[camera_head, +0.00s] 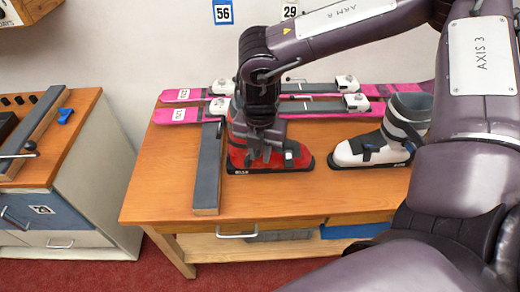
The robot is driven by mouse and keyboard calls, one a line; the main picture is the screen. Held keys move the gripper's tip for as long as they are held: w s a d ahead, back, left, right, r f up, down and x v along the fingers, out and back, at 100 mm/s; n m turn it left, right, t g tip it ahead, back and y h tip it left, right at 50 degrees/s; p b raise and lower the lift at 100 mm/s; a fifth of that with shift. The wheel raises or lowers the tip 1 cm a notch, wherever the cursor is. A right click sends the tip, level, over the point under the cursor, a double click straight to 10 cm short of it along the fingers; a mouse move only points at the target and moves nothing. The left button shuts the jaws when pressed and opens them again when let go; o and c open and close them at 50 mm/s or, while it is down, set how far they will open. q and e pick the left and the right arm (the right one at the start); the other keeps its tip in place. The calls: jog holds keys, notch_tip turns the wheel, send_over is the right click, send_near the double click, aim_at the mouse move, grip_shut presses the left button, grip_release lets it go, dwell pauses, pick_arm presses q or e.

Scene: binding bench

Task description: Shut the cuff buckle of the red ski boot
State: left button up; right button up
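The red ski boot (298,157) stands upright on the wooden bench, toe to the right, near the middle of the bench. My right gripper (265,155) points down at the boot, in front of its cuff and instep. Its fingers overlap the boot, and I cannot tell whether they touch it or how far apart they are. The cuff and its buckle are mostly hidden behind the gripper and wrist, so the buckle's state does not show. My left gripper is not in view.
A white ski boot (358,152) stands to the right, partly near my arm. Pink skis with bindings (185,115) lie along the back. A long grey-topped bar (208,165) lies left of the red boot. The bench's front (290,202) is clear. A cabinet (85,180) stands at left.

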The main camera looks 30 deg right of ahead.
grip_shut()
dwell(0.9)
